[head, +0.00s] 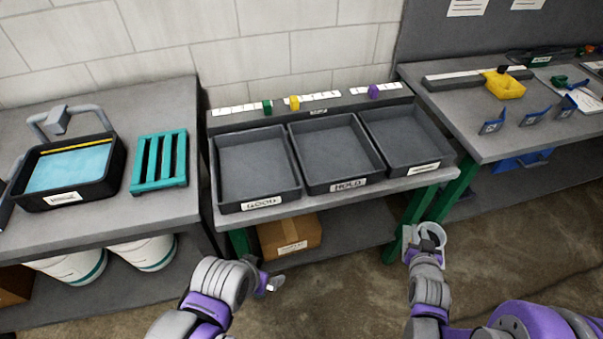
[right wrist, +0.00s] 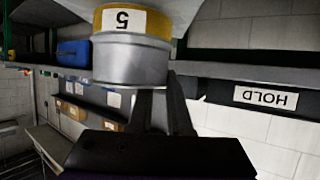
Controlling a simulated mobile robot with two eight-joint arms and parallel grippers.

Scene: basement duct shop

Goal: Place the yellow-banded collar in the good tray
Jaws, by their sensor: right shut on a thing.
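The yellow-banded collar is a grey metal ring held in my right gripper (head: 428,240), in front of and below the right end of the tray bench. In the right wrist view the collar (right wrist: 130,60) shows its yellow band and a label with an upside-down 5, against the dark fingers of my right gripper (right wrist: 163,100). The good tray (head: 250,170) is the empty dark tray at the left of three, labelled GOOD. My left gripper (head: 270,283) hangs before the bench, below the good tray; its jaw opening is unclear.
The empty hold tray (head: 335,155) and a third empty tray (head: 405,140) stand right of the good tray. Green, yellow and purple blocks sit on the ledge behind. A basin (head: 115,165) and teal rack (head: 160,160) are left. A cardboard box (head: 290,235) is on the lower shelf.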

